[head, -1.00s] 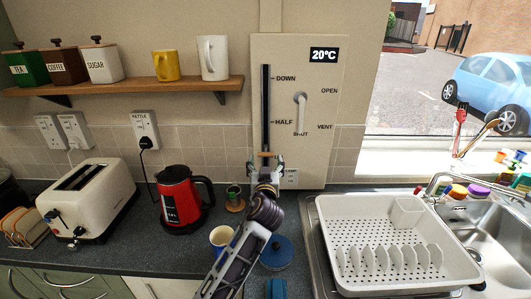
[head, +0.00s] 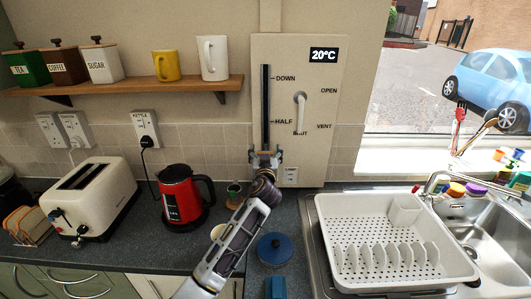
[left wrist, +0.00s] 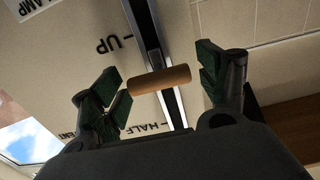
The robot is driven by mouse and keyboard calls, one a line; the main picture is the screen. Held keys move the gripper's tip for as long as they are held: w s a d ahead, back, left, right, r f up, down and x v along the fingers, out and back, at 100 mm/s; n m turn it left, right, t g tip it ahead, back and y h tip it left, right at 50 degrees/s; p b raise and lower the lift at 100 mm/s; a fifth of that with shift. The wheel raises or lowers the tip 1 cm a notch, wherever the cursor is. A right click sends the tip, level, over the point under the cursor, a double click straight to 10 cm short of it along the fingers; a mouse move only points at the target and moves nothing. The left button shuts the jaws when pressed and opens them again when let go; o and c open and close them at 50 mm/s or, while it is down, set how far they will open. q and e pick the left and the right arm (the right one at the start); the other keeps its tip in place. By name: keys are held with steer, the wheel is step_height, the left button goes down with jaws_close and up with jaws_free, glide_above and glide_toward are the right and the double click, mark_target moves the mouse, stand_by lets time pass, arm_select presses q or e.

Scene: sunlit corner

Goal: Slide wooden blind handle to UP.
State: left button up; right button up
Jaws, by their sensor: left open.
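The wooden blind handle (left wrist: 160,79) is a short brown cylinder across the dark vertical slot (head: 266,105) of the wall panel. In the left wrist view it sits on its track between the UP label (left wrist: 115,43) and the HALF label (left wrist: 145,128). My left gripper (head: 265,158) is open at the slot's lower part, below HALF. In the left wrist view its two green-padded fingers stand on either side of the handle, with gaps. In the head view the gripper hides the handle and the UP label. My right gripper is not in view.
The panel (head: 335,95) also carries a pale lever (head: 300,100) and a temperature display (head: 324,54). A red kettle (head: 181,195) and a blue lidded pot (head: 274,248) stand on the counter near my left arm. A white dish rack (head: 392,245) is at right.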

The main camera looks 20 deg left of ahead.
arm_select(q)
steer(key=shift+c, duration=0.3)
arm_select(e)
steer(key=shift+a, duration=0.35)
arm_select(q)
steer(key=c, duration=1.4)
steer(key=shift+f, duration=0.2)
steer(key=shift+f+b, duration=2.1)
steer(key=shift+b, duration=0.15)
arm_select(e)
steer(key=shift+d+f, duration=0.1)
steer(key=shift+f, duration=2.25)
arm_select(q)
steer(key=o, duration=1.2)
steer(key=shift+f, duration=0.1)
steer(key=shift+o, duration=1.2)
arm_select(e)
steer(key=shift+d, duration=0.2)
